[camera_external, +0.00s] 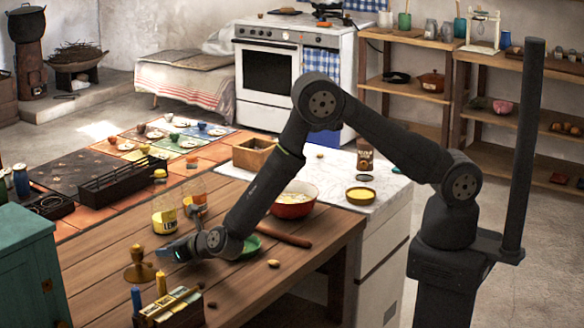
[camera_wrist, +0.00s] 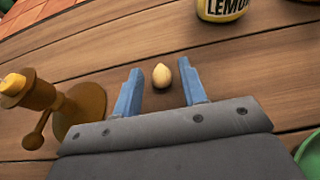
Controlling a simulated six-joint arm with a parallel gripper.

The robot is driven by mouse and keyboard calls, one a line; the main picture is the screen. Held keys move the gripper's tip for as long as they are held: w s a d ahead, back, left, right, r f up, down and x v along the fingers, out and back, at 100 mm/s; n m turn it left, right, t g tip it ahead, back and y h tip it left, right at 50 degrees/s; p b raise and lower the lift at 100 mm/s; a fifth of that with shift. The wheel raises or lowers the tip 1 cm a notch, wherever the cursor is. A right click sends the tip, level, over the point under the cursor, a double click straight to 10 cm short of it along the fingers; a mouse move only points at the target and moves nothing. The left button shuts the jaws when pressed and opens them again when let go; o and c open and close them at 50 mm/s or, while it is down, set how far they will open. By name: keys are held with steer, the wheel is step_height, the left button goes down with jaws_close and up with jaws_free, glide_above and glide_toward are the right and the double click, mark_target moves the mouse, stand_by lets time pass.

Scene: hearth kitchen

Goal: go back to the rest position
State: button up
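My gripper (camera_external: 172,250) is low over the wooden table near its front left, with the arm stretched out from its base at the right. In the wrist view my gripper (camera_wrist: 160,68) has its two blue fingers spread apart, with nothing clasped. A small pale yellow, nut-like thing (camera_wrist: 162,75) lies on the table, seen between the fingertips and apart from both. I cannot make it out in the external view.
A turned wooden stand (camera_wrist: 82,108) is close to the left finger. A jar labelled LEMON (camera_wrist: 222,8) is beyond the right finger. A green dish (camera_wrist: 310,155) is at the right. A red bowl (camera_external: 294,207) and a wooden rolling pin (camera_external: 285,235) lie near my forearm.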

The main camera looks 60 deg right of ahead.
steer(key=r, duration=0.4)
steer(key=shift+d+r, duration=0.3)
steer(key=shift+r, duration=0.05)
steer(key=d+r, duration=0.7)
steer(key=d, duration=0.5)
step_height(320, 180, up, 11)
steer(key=w+d+m+g+h, duration=0.1)
steer(key=w+d+m+h, duration=0.2)
steer(key=d, duration=0.8)
steer(key=w+d+m+g+h, duration=0.1)
steer(key=w+d+m+h, duration=0.2)
steer(key=d, duration=0.8)
steer(key=shift+w+h, duration=0.6)
steer(key=shift+w, duration=0.4)
steer(key=shift+a+r, duration=0.1)
steer(key=shift+a, duration=0.05)
steer(key=s+a+n+t+y, duration=0.1)
steer(key=s+a+n+y, duration=0.1)
steer(key=a, duration=0.8)
steer(key=s+a+n+y, duration=0.3)
steer(key=s+a+y, duration=0.1)
steer(key=a, duration=0.6)
steer(key=shift+s+a+f+t, duration=0.3)
steer(key=shift+a+t, duration=0.1)
